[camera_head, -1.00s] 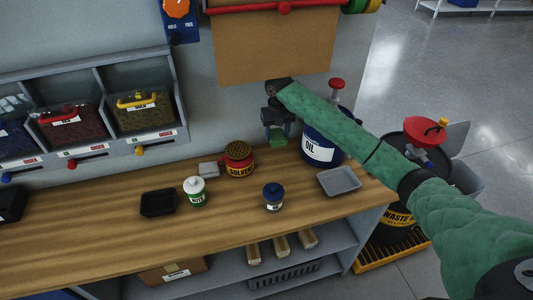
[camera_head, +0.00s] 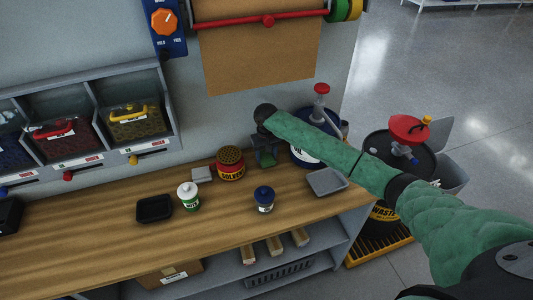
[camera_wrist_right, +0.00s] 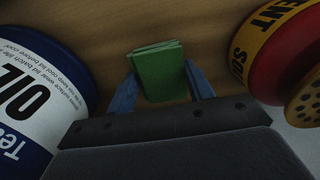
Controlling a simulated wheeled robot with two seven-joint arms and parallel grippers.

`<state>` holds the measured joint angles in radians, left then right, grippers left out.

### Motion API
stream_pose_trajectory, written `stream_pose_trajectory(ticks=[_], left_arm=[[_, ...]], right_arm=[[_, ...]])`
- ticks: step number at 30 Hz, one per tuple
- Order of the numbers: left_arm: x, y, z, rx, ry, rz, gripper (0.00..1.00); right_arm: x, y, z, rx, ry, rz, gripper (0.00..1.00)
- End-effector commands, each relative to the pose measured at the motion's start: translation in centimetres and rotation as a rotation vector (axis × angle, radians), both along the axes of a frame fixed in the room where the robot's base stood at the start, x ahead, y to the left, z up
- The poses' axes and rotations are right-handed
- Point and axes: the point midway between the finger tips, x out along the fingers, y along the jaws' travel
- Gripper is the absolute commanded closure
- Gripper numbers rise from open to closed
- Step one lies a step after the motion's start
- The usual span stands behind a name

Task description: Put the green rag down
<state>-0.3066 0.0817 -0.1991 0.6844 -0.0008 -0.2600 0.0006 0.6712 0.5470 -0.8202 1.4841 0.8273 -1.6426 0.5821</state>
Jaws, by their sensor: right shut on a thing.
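The green rag (camera_wrist_right: 158,70) is a small folded block between the blue fingers of my right gripper (camera_wrist_right: 162,88) in the right wrist view. In the head view, my right gripper (camera_head: 266,156) points down at the back of the wooden bench (camera_head: 110,240), between the red and yellow solvent can (camera_head: 230,165) and the blue oil container (camera_head: 304,152). It is shut on the rag, low over the wood; I cannot tell whether the rag touches it. My left gripper is not in view.
A grey tray (camera_head: 327,182), a blue-lidded jar (camera_head: 264,200), a white-lidded green jar (camera_head: 188,197), a black tray (camera_head: 154,209) and a small grey block (camera_head: 201,174) stand on the bench. Bins (camera_head: 135,118) line the wall at left. Bare wood shows at the front.

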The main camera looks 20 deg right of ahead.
Motion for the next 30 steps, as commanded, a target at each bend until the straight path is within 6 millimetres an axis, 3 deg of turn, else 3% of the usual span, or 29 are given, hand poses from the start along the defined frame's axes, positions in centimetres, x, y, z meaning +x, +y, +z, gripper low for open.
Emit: stream_pose_trajectory(ticks=[14,15,18,30], left_arm=[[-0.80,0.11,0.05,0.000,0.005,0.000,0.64],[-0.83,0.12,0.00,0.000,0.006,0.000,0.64],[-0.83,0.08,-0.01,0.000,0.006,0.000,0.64],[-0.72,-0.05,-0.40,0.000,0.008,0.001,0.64]], right_arm=[[-0.01,-0.03,-0.84,-0.001,-0.001,-0.001,0.66],[0.00,-0.04,-0.84,-0.001,-0.001,-0.001,0.42],[0.00,-0.04,-0.84,-0.001,-0.001,0.000,0.26],[0.02,-0.04,-0.23,0.000,-0.001,0.000,0.26]])
